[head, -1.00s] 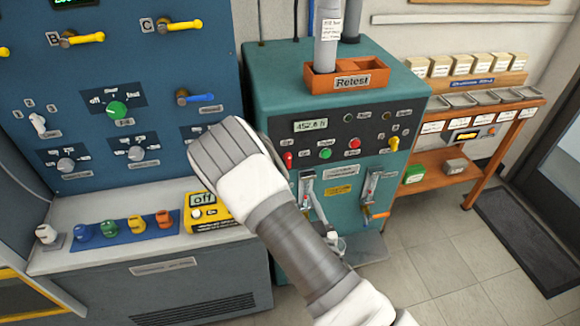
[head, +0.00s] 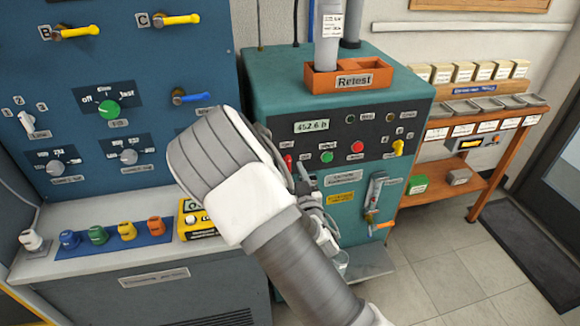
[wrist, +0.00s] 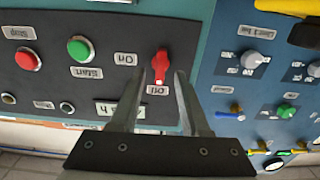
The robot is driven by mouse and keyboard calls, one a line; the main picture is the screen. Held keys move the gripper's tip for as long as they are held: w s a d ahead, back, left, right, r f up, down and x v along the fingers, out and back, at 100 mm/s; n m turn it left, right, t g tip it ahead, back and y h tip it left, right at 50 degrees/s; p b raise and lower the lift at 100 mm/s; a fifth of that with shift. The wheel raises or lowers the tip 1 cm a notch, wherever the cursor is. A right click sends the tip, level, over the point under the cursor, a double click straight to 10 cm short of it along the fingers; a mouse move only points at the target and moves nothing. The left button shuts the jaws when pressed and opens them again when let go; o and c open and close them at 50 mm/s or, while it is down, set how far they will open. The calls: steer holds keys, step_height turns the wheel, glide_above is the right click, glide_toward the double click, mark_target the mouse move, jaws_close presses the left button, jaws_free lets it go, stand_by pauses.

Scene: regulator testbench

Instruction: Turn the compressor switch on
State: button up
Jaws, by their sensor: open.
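The compressor switch (wrist: 161,66) is a red rotary knob on the dark panel of the teal compressor cabinet. In the wrist view, which is upside down, it stands between my two fingertips. An "On" label is beside it and an "Off" label lies at its lower end; the knob lines up with "Off". In the head view, the switch (head: 289,160) shows just past my wrist. My gripper (wrist: 159,75) is open, its fingers on either side of the knob with gaps visible. Whether the tips reach the panel is unclear. My arm hides most of the gripper in the head view.
A green button (wrist: 79,49) and a red button (wrist: 28,60) sit beside the switch. An hour display (wrist: 120,108) is close to the fingers. The blue panel (head: 120,70) with knobs stands left. A yellow meter (head: 192,220) is partly behind my arm.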

mark_target(288, 164)
steer(key=shift+x, duration=1.15)
jaws_close()
